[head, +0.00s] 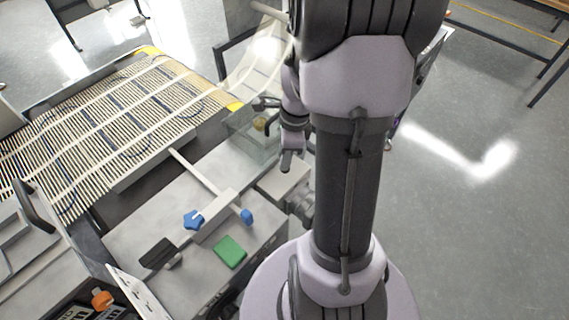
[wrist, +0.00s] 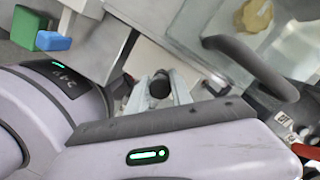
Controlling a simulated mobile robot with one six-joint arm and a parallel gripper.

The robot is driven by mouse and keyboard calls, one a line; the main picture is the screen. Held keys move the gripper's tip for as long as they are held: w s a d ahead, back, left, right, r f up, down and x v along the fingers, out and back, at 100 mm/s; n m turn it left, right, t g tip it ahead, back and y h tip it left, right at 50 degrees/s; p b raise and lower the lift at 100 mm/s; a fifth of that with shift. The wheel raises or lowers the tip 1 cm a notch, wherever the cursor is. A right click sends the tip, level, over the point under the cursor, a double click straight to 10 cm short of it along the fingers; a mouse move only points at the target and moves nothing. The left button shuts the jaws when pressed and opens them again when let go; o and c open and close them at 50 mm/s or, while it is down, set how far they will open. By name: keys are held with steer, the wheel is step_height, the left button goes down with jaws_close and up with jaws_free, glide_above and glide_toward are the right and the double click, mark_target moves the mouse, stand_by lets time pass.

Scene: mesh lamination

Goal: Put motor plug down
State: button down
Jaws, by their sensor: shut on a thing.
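My gripper (wrist: 160,92) shows in the wrist view, with its two pale metal fingers shut on the motor plug (wrist: 160,84). The plug appears as a small dark round end between the fingers. I cannot tell whether it touches the white surface (wrist: 148,60) seen behind it. In the head view my arm covers much of the middle, and I cannot make out the fingers or the plug there.
A green block (head: 229,251) and blue knobs (head: 193,219) are on the grey machine top (head: 135,235). A slatted conveyor (head: 100,130) lies left.

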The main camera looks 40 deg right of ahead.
step_height(320, 180, down, 3)
steer(key=shift+b, duration=0.65)
steer(key=shift+r, duration=0.2)
steer(key=shift+f, duration=0.15)
steer(key=c, duration=1.1)
jaws_free()
steer(key=shift+c, duration=0.2)
